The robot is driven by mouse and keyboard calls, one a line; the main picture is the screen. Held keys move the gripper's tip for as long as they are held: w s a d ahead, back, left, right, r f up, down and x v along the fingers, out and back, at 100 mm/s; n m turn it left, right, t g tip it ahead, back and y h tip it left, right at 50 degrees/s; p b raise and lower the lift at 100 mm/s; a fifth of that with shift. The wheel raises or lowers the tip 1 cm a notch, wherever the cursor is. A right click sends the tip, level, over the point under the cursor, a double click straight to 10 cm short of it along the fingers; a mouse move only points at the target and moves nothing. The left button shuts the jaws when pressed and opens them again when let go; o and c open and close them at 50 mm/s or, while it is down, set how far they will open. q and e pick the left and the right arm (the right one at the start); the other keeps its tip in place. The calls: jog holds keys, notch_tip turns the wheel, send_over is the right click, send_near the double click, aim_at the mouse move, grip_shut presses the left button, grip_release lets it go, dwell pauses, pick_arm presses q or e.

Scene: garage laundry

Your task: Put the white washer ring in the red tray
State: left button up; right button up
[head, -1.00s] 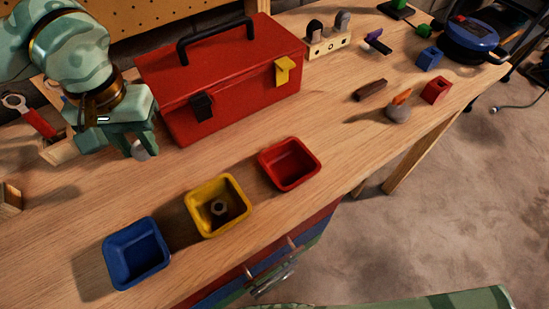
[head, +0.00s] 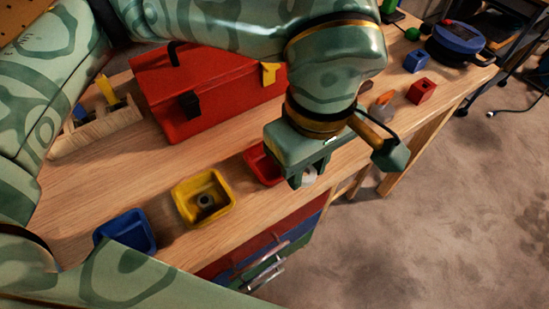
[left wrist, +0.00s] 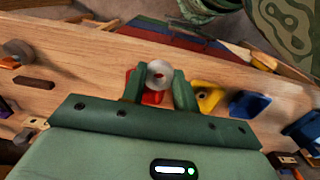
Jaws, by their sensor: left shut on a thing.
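My left gripper (head: 310,171) is shut on the white washer ring (head: 309,178), which shows between the fingertips. In the left wrist view the ring (left wrist: 160,74) is seen face on, with its hole, between the two green fingers. The red tray (head: 260,164) is on the bench, partly hidden behind the gripper in the head view. The gripper is at the tray's right side in that view, above bench level. In the left wrist view part of the red tray (left wrist: 152,98) shows behind the ring. My right gripper is not in view.
A yellow tray (head: 203,197) with a nut in it and a blue tray (head: 126,232) stand left of the red one. A red toolbox (head: 205,95) stands behind. A red block (head: 421,91) and a blue block (head: 416,60) are at the right. The bench's front edge is close.

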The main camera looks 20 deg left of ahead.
pick_arm(q)
jog(key=w+a+f, duration=0.3)
jog(key=w+a, duration=0.1)
jog(key=b, duration=0.2)
send_over(274, 168)
jog(key=f, duration=0.4)
jog(key=shift+s+d+f, duration=0.2)
jog(key=shift+d, duration=0.1)
jog(key=f, duration=0.2)
jog(key=f+b, duration=0.1)
jog(key=shift+w+a+f, duration=0.2)
jog(key=shift+a+f, duration=0.15)
jog(key=shift+f, duration=0.2)
jog(key=shift+r, duration=0.1)
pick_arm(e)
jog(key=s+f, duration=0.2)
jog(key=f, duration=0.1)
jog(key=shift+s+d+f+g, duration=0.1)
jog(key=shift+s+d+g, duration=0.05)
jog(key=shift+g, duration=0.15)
pick_arm(q)
jog(key=o, duration=0.7)
jog(key=shift+o, duration=0.2)
